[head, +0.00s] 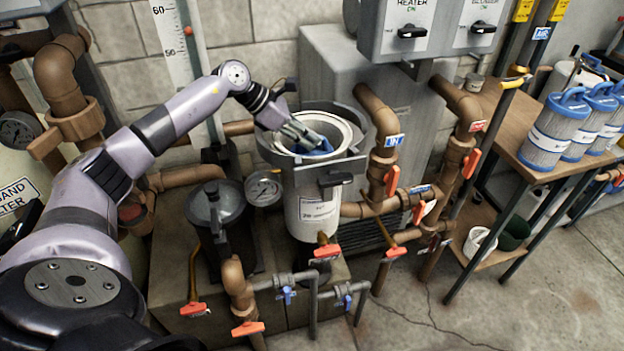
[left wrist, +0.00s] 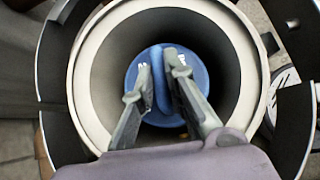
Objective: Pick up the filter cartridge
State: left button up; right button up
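The filter cartridge sits inside the open round housing (head: 344,126). Its round blue top with a raised bar handle shows in the left wrist view (left wrist: 159,108), and a bit of blue shows in the head view (head: 318,150). Its body is hidden below the rim. The pale housing rim also shows in the left wrist view (left wrist: 84,92). My left gripper (head: 306,142) reaches down into the housing. Its two fingers (left wrist: 159,70) stand close against both sides of the handle and appear shut on it. My right gripper is not in view.
Several blue-topped cartridges (head: 560,130) stand on a wooden bench (head: 505,118) at the right. Brown pipes with orange valve handles (head: 391,180) stand beside the housing. A pressure gauge (head: 264,188) is at its left. A grey heater box (head: 407,30) hangs above and behind.

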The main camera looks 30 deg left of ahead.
pick_arm(q)
grip_shut()
jog(key=shift+r, duration=0.1)
dwell(0.6)
jog(key=shift+r, duration=0.1)
jog(key=shift+w+r, duration=0.1)
jog(key=shift+r, duration=0.5)
notch_tip(320, 180, up, 29)
jog(key=p, duration=0.9)
jog(key=shift+f, duration=0.15)
